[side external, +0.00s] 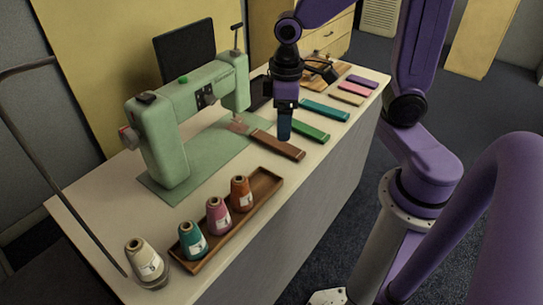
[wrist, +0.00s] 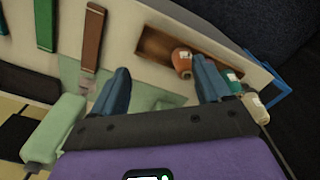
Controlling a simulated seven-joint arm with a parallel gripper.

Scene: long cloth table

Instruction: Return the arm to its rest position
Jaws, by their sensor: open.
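My gripper (side external: 284,125) hangs fingers-down above the table (side external: 225,222), beside the sewing machine's right end. In the wrist view my gripper (wrist: 163,76) is open, with its two blue fingers wide apart and nothing between them. The fingertips look near the brown strip (side external: 277,145) and the green strip (side external: 310,131). I cannot tell the exact height above the table.
A green sewing machine (side external: 165,140) stands on a green mat. A wooden tray (side external: 266,184) holds teal, pink and orange cones; a cream cone (side external: 146,261) stands outside it. Several coloured strips lie toward the back. A dark screen (side external: 186,52) stands behind the machine.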

